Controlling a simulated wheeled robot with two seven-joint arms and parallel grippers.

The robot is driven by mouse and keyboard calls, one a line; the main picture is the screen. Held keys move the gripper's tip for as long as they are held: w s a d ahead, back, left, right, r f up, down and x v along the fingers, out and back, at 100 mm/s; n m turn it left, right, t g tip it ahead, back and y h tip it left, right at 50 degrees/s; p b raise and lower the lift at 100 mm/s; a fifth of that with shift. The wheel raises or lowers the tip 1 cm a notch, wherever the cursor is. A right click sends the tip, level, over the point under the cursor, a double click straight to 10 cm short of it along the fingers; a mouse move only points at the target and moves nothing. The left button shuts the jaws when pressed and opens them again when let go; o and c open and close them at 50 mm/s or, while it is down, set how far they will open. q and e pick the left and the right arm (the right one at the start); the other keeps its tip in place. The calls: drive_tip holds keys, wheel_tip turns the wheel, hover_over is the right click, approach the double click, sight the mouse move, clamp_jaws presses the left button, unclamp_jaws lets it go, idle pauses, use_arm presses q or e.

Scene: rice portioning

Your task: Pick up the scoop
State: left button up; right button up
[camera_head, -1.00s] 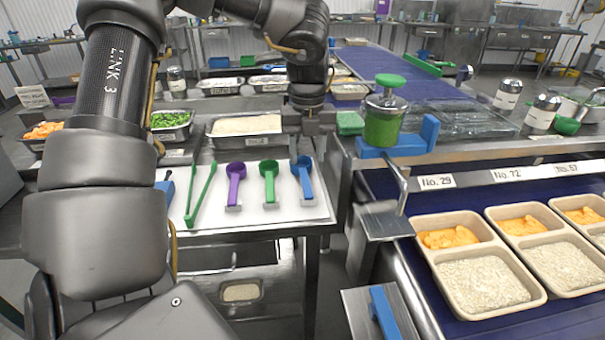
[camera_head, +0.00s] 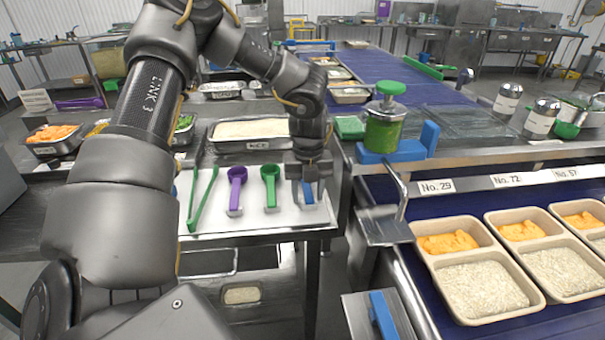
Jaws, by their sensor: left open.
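Three scoops stand in a row on a white board: a purple scoop (camera_head: 236,188), a green scoop (camera_head: 270,184) and a blue scoop (camera_head: 308,194) at the right end. My left gripper (camera_head: 309,199) points down over the blue scoop, with its fingers at the scoop's sides. It is open. The blue scoop's upper part is hidden behind the gripper, and I cannot tell whether the fingers touch it. My right gripper is not in view.
Green tongs (camera_head: 200,202) lie left of the scoops. A rice tray (camera_head: 250,146) stands behind them.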

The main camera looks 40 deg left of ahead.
use_arm(q)
drive_tip(key=shift+c, duration=0.4)
clamp_jaws()
drive_tip(key=shift+r, duration=0.1)
drive_tip(key=shift+r, duration=0.3)
wheel_tip(320, 180, up, 2)
drive_tip(key=shift+r, duration=0.15)
drive_tip(key=s+a+r+p, duration=0.2)
drive_tip(key=s+a+r, duration=0.2)
drive_tip(key=r, duration=0.4)
drive_tip(key=s+a+r+p, duration=0.3)
drive_tip(key=a+r, duration=0.3)
drive_tip(key=r, duration=0.2)
drive_tip(key=shift+s+a, duration=0.4)
drive_tip(key=shift+s, duration=0.5)
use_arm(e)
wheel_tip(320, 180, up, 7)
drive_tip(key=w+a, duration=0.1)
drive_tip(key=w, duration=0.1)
